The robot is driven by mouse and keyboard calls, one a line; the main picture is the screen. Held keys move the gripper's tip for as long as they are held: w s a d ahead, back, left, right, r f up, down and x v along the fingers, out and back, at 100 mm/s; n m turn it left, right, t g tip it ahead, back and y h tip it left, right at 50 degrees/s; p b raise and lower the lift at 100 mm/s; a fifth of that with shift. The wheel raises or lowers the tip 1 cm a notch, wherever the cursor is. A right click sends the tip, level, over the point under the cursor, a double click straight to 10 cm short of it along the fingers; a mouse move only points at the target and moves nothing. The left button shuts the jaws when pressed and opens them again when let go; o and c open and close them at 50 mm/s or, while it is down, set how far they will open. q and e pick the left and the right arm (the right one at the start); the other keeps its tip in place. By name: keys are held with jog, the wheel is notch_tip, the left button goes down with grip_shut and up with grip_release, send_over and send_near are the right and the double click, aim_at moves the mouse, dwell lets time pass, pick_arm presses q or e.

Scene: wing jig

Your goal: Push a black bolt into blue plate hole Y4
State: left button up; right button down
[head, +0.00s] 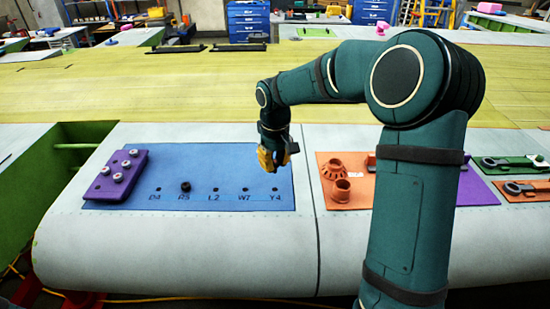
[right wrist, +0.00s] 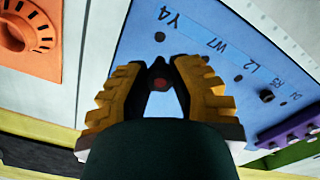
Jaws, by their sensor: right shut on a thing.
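The blue plate (head: 225,158) lies flat on the grey wing panel, with a row of holes along its front edge, several labelled. Hole Y4 (head: 275,189) is at the right end and looks empty; it also shows in the right wrist view (right wrist: 160,37). My right gripper (head: 271,160) is above the plate's right part, near Y4. Its yellow fingers are shut on a small dark piece, seemingly a black bolt (right wrist: 158,72), with a reddish spot. Its far end is hidden. Another black bolt (head: 185,186) stands in hole R5. My left gripper is not in view.
A purple block (head: 115,175) with several white-topped bolts sits at the plate's left end. An orange plate (head: 345,190) with round orange parts lies right of the panel seam. A green open bay (head: 60,160) is at far left. The plate's middle is clear.

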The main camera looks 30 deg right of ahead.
aim_at(275, 184)
jog(key=shift+f, duration=0.4)
notch_tip(275, 184, down, 5)
jog(key=b, duration=0.4)
jog(key=shift+f+b, duration=0.15)
jog(key=shift+b, duration=0.15)
jog(key=shift+f, duration=0.2)
jog(key=shift+f+b, duration=0.6)
jog(key=shift+f, duration=0.4)
jog(key=c, duration=0.9)
grip_release()
jog(key=shift+o, duration=0.2)
jog(key=shift+r, duration=0.15)
